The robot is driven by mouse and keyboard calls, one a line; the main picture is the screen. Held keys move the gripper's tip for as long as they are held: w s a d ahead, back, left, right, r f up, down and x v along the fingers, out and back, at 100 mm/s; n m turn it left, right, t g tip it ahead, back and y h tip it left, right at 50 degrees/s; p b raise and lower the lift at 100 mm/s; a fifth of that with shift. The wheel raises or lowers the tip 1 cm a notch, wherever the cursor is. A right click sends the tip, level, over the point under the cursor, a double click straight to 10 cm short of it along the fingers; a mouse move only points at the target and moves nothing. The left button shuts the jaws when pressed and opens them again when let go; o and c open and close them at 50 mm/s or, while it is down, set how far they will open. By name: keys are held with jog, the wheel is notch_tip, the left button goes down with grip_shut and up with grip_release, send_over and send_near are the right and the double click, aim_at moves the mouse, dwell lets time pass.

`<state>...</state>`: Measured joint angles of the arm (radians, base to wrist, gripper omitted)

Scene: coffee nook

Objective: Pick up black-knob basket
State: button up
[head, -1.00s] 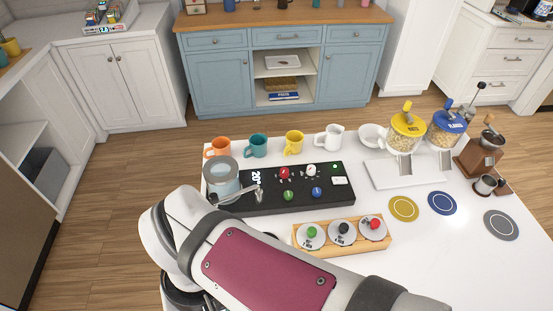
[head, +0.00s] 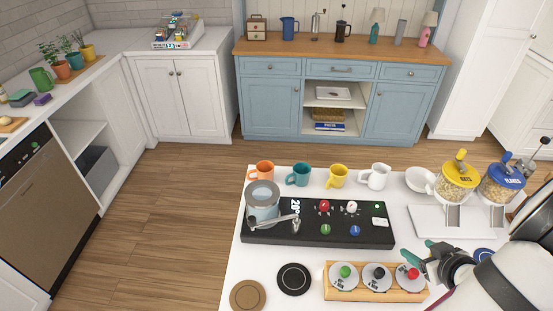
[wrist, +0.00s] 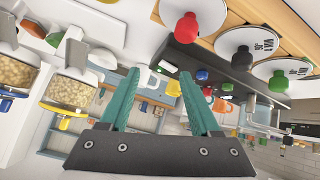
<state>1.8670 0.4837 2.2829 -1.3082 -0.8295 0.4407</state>
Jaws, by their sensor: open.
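The black-knob basket (head: 377,283) sits in the middle of a wooden rack (head: 340,295), a grey-white disc with a black knob on top. The green-knob basket (head: 342,283) is left of it and the red-knob basket (head: 407,284) is right of it. In the wrist view, tilted and roughly inverted, the black knob (wrist: 242,59) hangs between the red and green ones at upper right. My gripper (head: 423,257) is open, with teal fingers, beside the right end of the rack. Nothing is between its fingertips (wrist: 160,72). The baskets' undersides are hidden in the rack.
A black coffee scale panel (head: 330,233) with a grey kettle-like vessel (head: 262,202) stands behind the rack. Several mugs line the back edge. Yellow and blue grain dispensers (head: 457,180) stand at right. A brown coaster (head: 248,295) and a black coaster (head: 294,279) lie left of the rack.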

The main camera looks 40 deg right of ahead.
jog(key=s+a, duration=0.1)
jog(key=s+a+f+t, duration=0.1)
jog(key=s, duration=0.1)
jog(key=s+a+f+t, duration=0.1)
jog(key=a, duration=0.1)
jog(key=shift+s+a, duration=0.1)
jog(key=shift+s, duration=0.15)
jog(key=s+a+t+y, duration=0.1)
jog(key=s+a+t, duration=0.25)
jog(key=a, duration=0.35)
send_near(371, 266)
jog(key=w, duration=0.1)
jog(key=w+d, duration=0.2)
jog(key=shift+w+f+t, duration=0.1)
jog(key=shift+f+t, duration=0.15)
jog(key=shift+t, duration=0.1)
jog(key=x, duration=0.5)
jog(key=shift+w+a+r, duration=0.15)
jog(key=shift+a, duration=0.2)
jog(key=shift+w+d, duration=0.2)
jog(key=shift+w, duration=0.15)
grip_shut()
